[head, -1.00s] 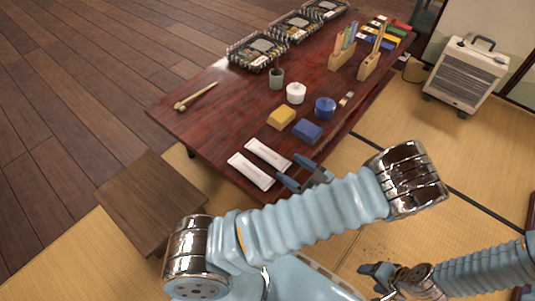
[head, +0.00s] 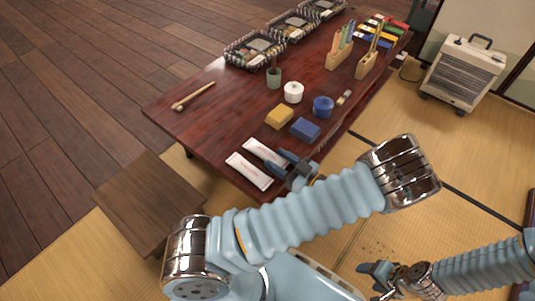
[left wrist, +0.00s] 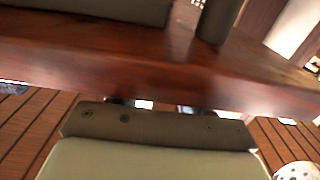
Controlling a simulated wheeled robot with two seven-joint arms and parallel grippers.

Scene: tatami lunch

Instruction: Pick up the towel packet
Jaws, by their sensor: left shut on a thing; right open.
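Two white towel packets lie side by side at the near end of the dark red table: a nearer one (head: 248,170) and a farther one (head: 261,150). My left gripper (head: 278,163) is at the right end of the farther packet, shut on it, with its fingers hiding that end. The packet looks still flat on or close to the tabletop; I cannot tell if there is a gap. The left wrist view is blurred and does not clearly show the grip. My right gripper (head: 368,276) is open and empty, low over the tatami at the lower right.
The table (head: 215,118) also holds a yellow block (head: 279,116), a blue block (head: 305,128), a blue pot (head: 323,106), a white pot (head: 293,92) and wooden sticks (head: 194,97). Its edge crosses the left wrist view (left wrist: 150,75). A heater (head: 463,72) stands at the right.

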